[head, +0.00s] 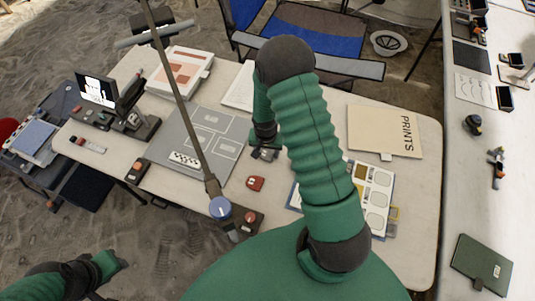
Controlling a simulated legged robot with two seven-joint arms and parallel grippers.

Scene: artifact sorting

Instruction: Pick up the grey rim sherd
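My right arm reaches over the worktable. My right gripper (264,153) points down near the middle of the table, at the right edge of a grey mat (228,118) printed with outlined boxes. Its fingers are dark, small and partly hidden by my own arm, so I cannot tell whether they are open or shut, or whether they touch anything. I cannot make out the grey rim sherd; it may be hidden by the gripper or arm.
A small red item (255,183) lies just below the gripper. A lamp arm with a blue knob (220,208) crosses the mat. A compartmented tray (376,190) and a PRINTS folder (384,132) are at right. A monitor (97,90) stands at left. A blue chair (310,32) is behind.

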